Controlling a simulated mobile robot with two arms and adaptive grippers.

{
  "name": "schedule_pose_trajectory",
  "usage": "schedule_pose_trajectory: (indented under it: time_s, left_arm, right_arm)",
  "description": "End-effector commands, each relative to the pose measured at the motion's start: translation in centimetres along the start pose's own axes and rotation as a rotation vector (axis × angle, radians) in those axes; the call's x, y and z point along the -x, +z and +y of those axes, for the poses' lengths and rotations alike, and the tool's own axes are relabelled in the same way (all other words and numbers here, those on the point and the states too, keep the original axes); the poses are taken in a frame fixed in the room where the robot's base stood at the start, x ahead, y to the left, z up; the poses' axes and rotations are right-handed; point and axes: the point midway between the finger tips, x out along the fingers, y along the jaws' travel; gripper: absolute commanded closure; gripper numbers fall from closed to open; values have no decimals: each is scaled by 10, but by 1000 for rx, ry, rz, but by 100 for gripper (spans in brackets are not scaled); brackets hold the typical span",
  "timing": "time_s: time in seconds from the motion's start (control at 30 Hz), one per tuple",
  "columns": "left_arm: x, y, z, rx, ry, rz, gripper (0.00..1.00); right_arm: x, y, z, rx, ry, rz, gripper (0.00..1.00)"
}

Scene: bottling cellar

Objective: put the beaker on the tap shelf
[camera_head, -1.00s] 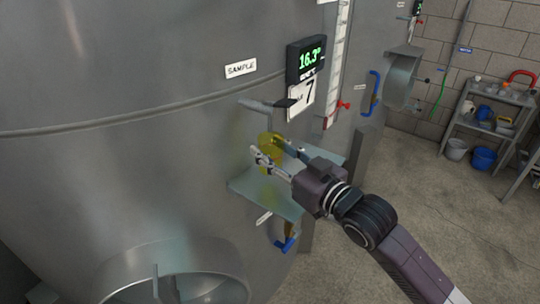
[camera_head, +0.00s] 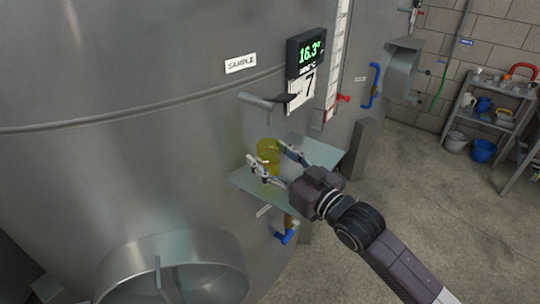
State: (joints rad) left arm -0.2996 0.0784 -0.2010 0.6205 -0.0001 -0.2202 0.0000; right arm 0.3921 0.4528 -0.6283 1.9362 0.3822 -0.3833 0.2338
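The beaker (camera_head: 268,149) is clear and holds yellow liquid. It stands upright on the tap shelf (camera_head: 325,153), a flat grey plate on the front of the large steel tank, below a small tap (camera_head: 264,102). My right gripper (camera_head: 267,154) is open, its two fingers spread to either side of the beaker's near side. Small gaps seem to show between the fingers and the beaker, though contact is hard to judge at this size. The gripper's palm is on the near side of the shelf. My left gripper is out of view.
A green display (camera_head: 312,52) and a "7" card hang above the shelf. A blue-handled valve (camera_head: 286,236) sits below it. A round manhole collar (camera_head: 195,280) sticks out lower left. A rack (camera_head: 492,105) with buckets stands far right. The floor between is clear.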

Motion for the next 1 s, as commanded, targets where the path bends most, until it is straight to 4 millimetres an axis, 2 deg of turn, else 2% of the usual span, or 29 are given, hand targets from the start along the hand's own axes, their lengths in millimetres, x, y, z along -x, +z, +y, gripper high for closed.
schedule_pose_trajectory:
  time_s: [0.27, 0.37, 0.8, 1.0]
  left_arm:
    - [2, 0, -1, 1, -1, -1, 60]
    - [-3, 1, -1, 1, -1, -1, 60]
    - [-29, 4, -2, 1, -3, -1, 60]
    - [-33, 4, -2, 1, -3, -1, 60]
  right_arm:
    - [0, -4, 0, 0, 0, 1, 44]
    - [10, -1, 1, 1, 0, -1, 44]
    - [97, 0, 0, 2, 0, -2, 44]
    - [117, -2, 0, 1, 0, -1, 44]
